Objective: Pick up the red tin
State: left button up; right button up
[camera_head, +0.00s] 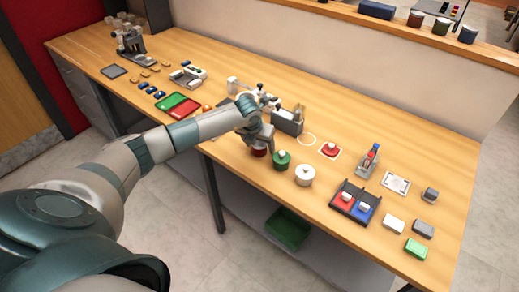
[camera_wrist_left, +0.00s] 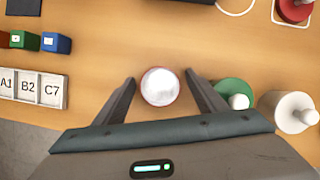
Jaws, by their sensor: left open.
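The red tin (camera_head: 258,152) stands on the wooden table near its front edge, partly hidden under my left gripper (camera_head: 259,139). In the left wrist view the tin (camera_wrist_left: 159,87) shows from above as a pale round top with a thin red rim. My left gripper (camera_wrist_left: 160,78) is open, with one finger on each side of the tin. Gaps show between the tin and both fingers. My right gripper is in neither view.
A green tin (camera_head: 281,160) stands close to the right finger, with a white tin (camera_head: 304,175) beyond it. A grey device (camera_head: 288,121) stands behind. A black tray (camera_head: 354,204) lies to the right.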

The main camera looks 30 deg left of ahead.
pick_arm(q)
jog(key=c, duration=1.2)
jog(key=shift+r, duration=0.1)
jog(key=shift+r+b, duration=0.45)
jog(key=shift+r, duration=0.05)
jog(key=r+b, duration=0.1)
jog(key=d+r+b, duration=0.1)
jog(key=r, duration=0.1)
jog(key=shift+w+r, duration=0.1)
jog(key=shift+w, duration=0.1)
jog(key=w+d+r+b, duration=0.2)
jog(key=d+r+b, duration=0.2)
jog(key=d, duration=0.6)
jog(key=shift+w+d+r+b, duration=0.2)
jog(key=shift+r+b, duration=0.1)
jog(key=shift+r, duration=1.05)
